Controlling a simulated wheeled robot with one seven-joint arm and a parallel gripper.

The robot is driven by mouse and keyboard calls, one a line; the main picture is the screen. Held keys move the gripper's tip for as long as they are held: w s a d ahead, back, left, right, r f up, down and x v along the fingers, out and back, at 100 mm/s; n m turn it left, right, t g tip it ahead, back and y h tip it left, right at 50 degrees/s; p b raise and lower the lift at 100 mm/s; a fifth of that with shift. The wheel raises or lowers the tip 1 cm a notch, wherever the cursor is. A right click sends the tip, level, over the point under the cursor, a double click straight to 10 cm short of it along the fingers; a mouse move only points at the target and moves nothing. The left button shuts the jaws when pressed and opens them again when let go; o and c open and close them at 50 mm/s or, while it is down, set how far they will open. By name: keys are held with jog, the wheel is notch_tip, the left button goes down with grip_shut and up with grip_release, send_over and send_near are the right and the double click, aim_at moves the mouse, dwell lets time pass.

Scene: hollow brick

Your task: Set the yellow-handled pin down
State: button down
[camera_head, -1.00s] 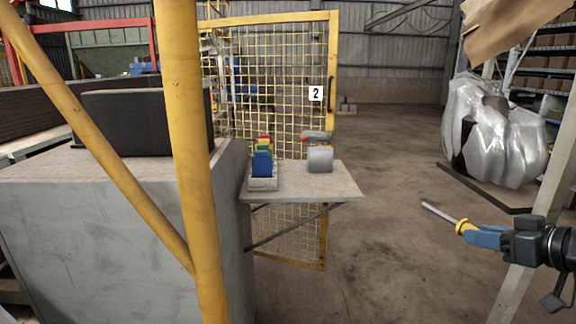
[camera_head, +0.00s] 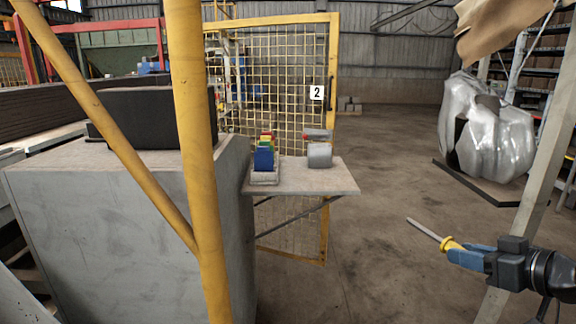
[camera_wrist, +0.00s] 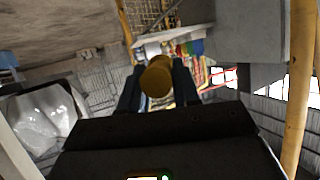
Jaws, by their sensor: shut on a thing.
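The yellow-handled pin (camera_head: 428,231) is held out to the left by my gripper (camera_head: 468,252) in the head view, its grey shaft pointing left and slightly up. In the wrist view the round yellow handle end (camera_wrist: 156,77) sits between the two dark fingers of my gripper (camera_wrist: 157,86). The gripper is shut on the pin. The pin hangs in the air over the concrete floor, to the right of the small shelf and apart from it.
A small grey shelf (camera_head: 300,183) juts from a grey block (camera_head: 110,225). It bears a holder with coloured pieces (camera_head: 264,160) and a grey cylinder (camera_head: 319,155). A yellow post (camera_head: 195,150) stands in front. A wrapped silver bundle (camera_head: 492,135) stands at right. The shelf's front is bare.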

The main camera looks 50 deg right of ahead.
jog(key=w+a+f+n+y, duration=0.1)
jog(key=w+a+f+y, duration=0.1)
jog(key=w+a+f, duration=0.7)
jog(key=w+a+f+n+t+y, duration=0.1)
jog(key=w+a+f+n+y, duration=0.1)
jog(key=w+a+f, duration=0.7)
jog(key=w+a+f+n+y, duration=0.2)
jog(key=w+a+f, duration=0.8)
jog(key=a, duration=0.8)
jog(key=shift+w, duration=0.75)
